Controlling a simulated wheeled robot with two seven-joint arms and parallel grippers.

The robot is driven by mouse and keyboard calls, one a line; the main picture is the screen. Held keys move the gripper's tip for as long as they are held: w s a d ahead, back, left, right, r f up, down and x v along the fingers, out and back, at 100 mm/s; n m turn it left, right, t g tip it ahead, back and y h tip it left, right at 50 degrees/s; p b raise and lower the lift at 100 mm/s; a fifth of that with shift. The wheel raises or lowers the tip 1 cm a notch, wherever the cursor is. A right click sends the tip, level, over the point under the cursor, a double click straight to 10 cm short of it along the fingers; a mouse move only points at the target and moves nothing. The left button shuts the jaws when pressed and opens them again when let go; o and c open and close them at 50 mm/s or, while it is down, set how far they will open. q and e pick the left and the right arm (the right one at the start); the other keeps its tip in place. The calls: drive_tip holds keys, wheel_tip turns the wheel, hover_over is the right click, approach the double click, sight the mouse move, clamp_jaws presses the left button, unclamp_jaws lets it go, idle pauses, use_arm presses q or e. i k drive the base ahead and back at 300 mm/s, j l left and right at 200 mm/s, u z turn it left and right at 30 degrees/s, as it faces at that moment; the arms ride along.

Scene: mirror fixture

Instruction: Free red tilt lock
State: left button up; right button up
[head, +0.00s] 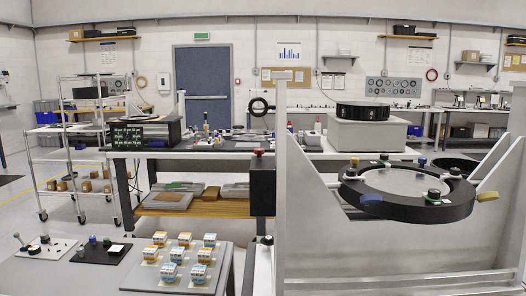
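The mirror fixture is a thick black ring (400,207) around a pale round mirror (395,182), held in a light grey frame at the right. Another red knob (258,152) tops a black box (262,190) on the left upright. I cannot tell which is the tilt lock, or whether either is locked. Neither of my grippers shows.
The grey upright (294,180) stands left of the ring. A workbench (230,152) and a wire cart (83,165) stand behind. Open floor shows at left.

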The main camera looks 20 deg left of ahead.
sight(259, 151)
drive_tip(key=j+z, duration=0.2)
drive_tip(key=j, duration=0.25)
drive_tip(key=k+j+z, duration=0.25)
drive_tip(key=j, duration=0.2)
drive_tip(key=j+z, duration=0.2)
drive_tip(key=j, duration=0.25)
drive_tip(key=k+j+z, duration=0.2)
drive_tip(key=j, duration=0.2)
